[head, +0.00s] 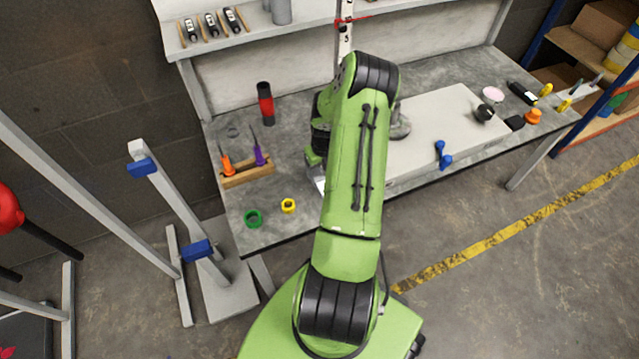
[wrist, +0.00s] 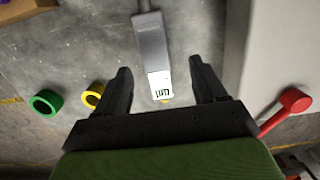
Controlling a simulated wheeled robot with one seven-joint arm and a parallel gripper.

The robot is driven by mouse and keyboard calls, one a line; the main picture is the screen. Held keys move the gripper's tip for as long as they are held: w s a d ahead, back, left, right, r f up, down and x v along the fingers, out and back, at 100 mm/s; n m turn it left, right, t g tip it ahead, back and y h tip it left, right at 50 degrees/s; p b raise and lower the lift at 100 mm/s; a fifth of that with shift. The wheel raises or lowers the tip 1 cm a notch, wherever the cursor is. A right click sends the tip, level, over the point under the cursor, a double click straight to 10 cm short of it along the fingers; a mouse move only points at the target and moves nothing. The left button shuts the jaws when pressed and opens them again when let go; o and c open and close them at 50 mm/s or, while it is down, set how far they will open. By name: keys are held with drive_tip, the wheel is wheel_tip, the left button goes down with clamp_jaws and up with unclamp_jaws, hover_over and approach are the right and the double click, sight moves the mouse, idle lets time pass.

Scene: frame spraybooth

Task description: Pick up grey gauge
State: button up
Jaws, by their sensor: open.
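The grey gauge (wrist: 153,50) lies on the workbench in the wrist view. It is a long grey body with a white marked face at its near end and a thin stem at its far end. My gripper (wrist: 158,75) is open, with one black finger on each side of the gauge and a gap on both sides. I cannot tell how far above the bench the fingertips are. In the head view my arm hides most of the gauge and the gripper; a small pale part (head: 319,184) shows left of the arm.
A green ring (head: 253,218) and a yellow ring (head: 288,205) lie left of the arm. A wooden holder (head: 246,176) with orange and purple handled tools stands behind them. A raised pale slab (head: 440,125) is close on the right. A red handled item (wrist: 288,107) shows in the wrist view.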

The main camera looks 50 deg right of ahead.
sight(319, 178)
drive_tip(key=f, duration=0.1)
drive_tip(key=f+b, duration=0.1)
drive_tip(key=f, duration=0.1)
drive_tip(key=f+b, duration=0.1)
drive_tip(key=f, duration=0.1)
drive_tip(key=shift+w+a+f, duration=0.1)
drive_tip(key=shift+w+a, duration=0.05)
drive_tip(key=shift+w, duration=0.2)
drive_tip(key=shift+r, duration=0.2)
drive_tip(key=c, duration=1.2)
